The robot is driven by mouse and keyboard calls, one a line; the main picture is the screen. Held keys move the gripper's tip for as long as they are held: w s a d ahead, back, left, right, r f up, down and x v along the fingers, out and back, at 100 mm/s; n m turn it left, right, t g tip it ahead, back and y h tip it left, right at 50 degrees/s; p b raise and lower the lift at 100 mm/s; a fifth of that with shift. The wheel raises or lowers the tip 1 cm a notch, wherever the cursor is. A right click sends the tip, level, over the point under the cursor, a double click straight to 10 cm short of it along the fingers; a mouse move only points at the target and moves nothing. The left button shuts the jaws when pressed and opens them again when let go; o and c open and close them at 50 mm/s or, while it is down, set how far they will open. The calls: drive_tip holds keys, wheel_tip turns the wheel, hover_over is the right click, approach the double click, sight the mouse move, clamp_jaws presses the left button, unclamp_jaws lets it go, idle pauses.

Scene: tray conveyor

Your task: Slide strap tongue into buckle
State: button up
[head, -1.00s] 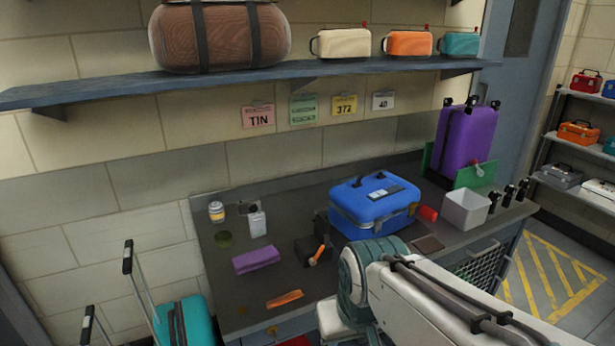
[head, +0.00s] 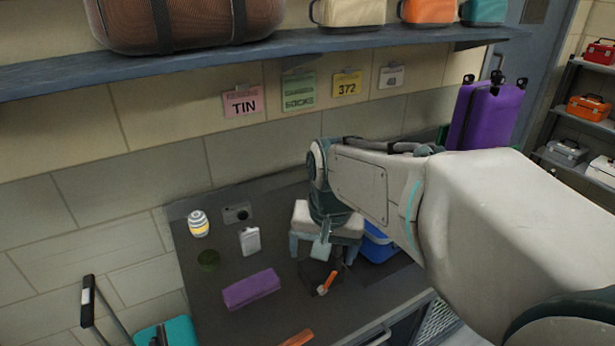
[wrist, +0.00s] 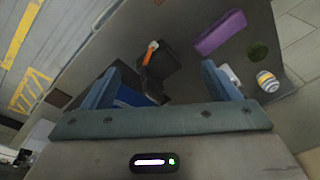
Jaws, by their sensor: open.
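A black block-like holder (head: 318,272) stands on the dark bench, with an orange strap-like piece (head: 327,284) on its side. Both show in the wrist view, the holder (wrist: 160,75) between my fingers and the orange piece (wrist: 150,53) beyond their tips. I cannot make out which part is tongue and which is buckle. My gripper (head: 322,250) is open and empty above the holder, hiding part of it. In the wrist view its fingers (wrist: 162,80) are spread wide. The blue case (head: 378,243) is mostly hidden behind my arm.
A purple folded cloth (head: 250,289), a white tag-like item (head: 250,241), a striped jar (head: 198,223) and a dark green disc (head: 208,260) lie left on the bench. An orange strip (head: 298,338) lies near the front. A shelf (head: 250,56) overhangs the bench; bare bench lies between items.

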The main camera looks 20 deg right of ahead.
drive_tip(key=w+d+f+m+g, duration=0.1)
drive_tip(key=w+d+m, duration=0.35)
drive_tip(key=w, duration=0.25)
drive_tip(key=w+d+m+g, duration=0.1)
drive_tip(key=w+d+m, duration=0.3)
drive_tip(key=w+m, duration=0.3)
drive_tip(key=shift+n, duration=0.35)
drive_tip(key=f, duration=1.3)
drive_tip(key=shift+w+f, duration=0.35)
drive_tip(key=c, duration=1.1)
drive_tip(key=shift+r, duration=0.2)
drive_tip(key=shift+r+p, duration=1.9)
drive_tip(key=shift+r, duration=0.35)
drive_tip(key=shift+r, duration=0.2)
